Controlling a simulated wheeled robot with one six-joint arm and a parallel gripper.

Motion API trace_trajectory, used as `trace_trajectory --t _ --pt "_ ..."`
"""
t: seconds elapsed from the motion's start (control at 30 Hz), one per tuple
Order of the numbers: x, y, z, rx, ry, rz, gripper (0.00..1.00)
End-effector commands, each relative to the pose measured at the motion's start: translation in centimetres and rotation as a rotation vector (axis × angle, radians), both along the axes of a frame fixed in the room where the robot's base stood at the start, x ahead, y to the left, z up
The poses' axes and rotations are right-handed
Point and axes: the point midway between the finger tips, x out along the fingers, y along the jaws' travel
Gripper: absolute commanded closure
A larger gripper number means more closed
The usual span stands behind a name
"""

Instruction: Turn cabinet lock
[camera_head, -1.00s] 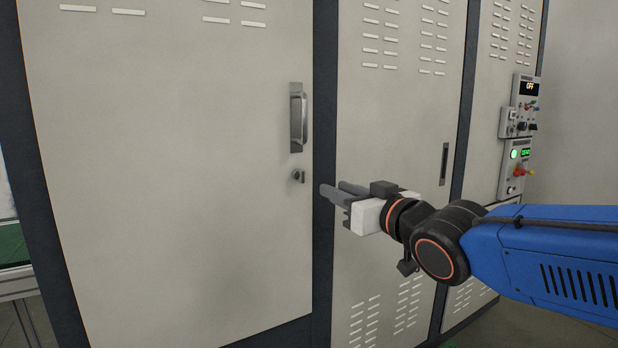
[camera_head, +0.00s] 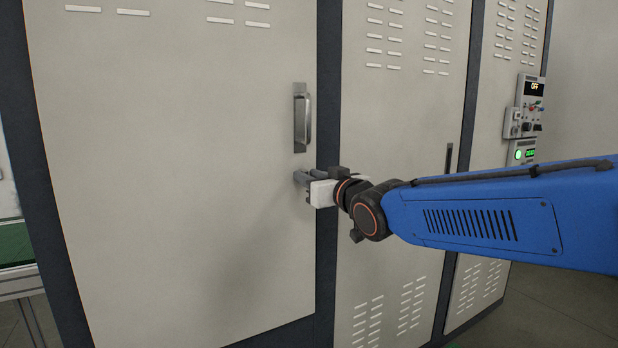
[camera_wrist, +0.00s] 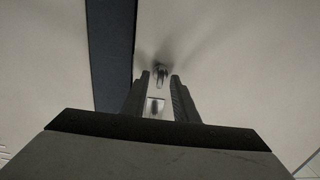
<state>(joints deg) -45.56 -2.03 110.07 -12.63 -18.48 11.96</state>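The cabinet door (camera_head: 180,150) is a closed pale grey panel with a metal handle (camera_head: 302,122) near its right edge. My gripper (camera_head: 300,176) is at the door just below this handle, and its fingers hide the lock in the head view. In the wrist view, the small metal lock (camera_wrist: 161,72) shows between the tips of my gripper (camera_wrist: 160,77), with a gap on each side. The fingers are apart and parallel-sided. I cannot tell whether the tips reach past the lock's front face. Part of the handle (camera_wrist: 155,106) seems to show between the fingers.
A dark frame post (camera_head: 328,80) runs beside the door. A second vented door (camera_head: 400,110) with a recessed handle stands right of it. Control boxes (camera_head: 531,95) with lit displays hang farther right.

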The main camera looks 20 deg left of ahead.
Motion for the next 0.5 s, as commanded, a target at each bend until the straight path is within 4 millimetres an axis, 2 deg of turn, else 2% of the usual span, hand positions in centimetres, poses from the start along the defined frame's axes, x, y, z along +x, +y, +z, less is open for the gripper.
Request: trace_trajectory --t 0.37,0.4,0.5 --pt "0.36 0.4 -0.03 0.001 0.001 0.0 0.73" --pt "0.36 0.4 -0.03 0.001 0.001 0.0 0.76" --pt "0.35 0.4 -0.03 0.001 0.001 0.0 1.0"
